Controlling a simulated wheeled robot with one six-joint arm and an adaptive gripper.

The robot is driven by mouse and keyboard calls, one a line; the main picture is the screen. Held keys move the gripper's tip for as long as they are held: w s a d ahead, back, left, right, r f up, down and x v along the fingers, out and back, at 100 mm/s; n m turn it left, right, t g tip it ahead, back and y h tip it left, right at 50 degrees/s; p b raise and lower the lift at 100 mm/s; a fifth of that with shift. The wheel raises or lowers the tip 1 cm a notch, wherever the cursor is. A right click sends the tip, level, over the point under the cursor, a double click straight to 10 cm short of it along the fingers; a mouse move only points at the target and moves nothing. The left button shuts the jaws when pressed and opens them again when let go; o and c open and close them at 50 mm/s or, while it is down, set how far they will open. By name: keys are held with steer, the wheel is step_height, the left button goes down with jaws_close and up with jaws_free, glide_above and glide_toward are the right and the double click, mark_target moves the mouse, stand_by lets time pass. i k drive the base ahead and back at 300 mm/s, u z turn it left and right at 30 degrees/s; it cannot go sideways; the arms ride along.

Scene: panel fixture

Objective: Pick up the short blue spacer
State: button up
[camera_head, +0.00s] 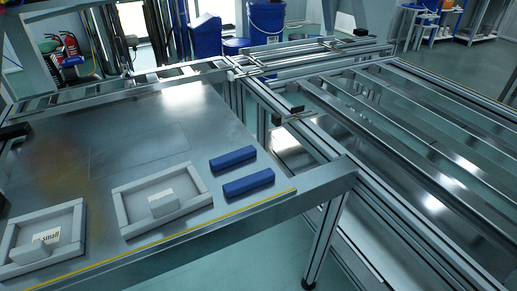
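Two blue bars lie side by side on the metal table near its right front corner. The farther blue bar (233,159) looks slightly shorter in the picture than the nearer blue bar (248,183), but the nearer one is closer to the camera. I cannot tell surely which is the short spacer. Both lie flat, apart from each other and with nothing on top. My gripper is not in view.
Two grey-framed trays stand left of the bars: one tray (127,217) holds a pale block, the other tray (75,210) a block labelled "small". A yellow strip (165,239) marks the table's front edge. The metal table (130,115) is clear behind. An aluminium frame (370,150) stands right.

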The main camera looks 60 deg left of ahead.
mark_target(218, 163)
steer(key=u, duration=1.2)
steer(key=k, duration=0.5)
steer(key=u, duration=1.2)
steer(key=i, duration=0.4)
steer(key=z, duration=0.05)
